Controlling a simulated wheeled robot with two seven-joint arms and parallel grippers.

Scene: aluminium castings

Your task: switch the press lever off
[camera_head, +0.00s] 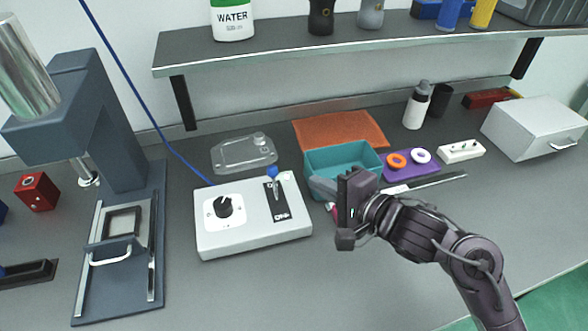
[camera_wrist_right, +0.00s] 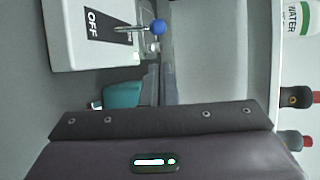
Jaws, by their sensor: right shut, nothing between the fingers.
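The white control box (camera_head: 248,239) stands on the bench right of the press (camera_head: 119,270). Its lever has a blue ball (camera_head: 272,171) and rises from a black label plate (camera_head: 278,207). The lever leans toward the far end of the plate. In the right wrist view the ball (camera_wrist_right: 158,27) points away from the word OFF (camera_wrist_right: 92,22), which is at the plate's near end. My right gripper (camera_head: 318,187) is shut and empty, right of the box and apart from the lever. Its fingers also show in the right wrist view (camera_wrist_right: 162,85). My left gripper is not in view.
A black knob (camera_head: 223,206) sits on the box left of the lever. A teal bin (camera_head: 343,160) stands just behind my right gripper. A clear casting-shaped part (camera_head: 243,154) lies behind the box. A shelf (camera_head: 280,50) overhangs the back. Bench space in front of the box is clear.

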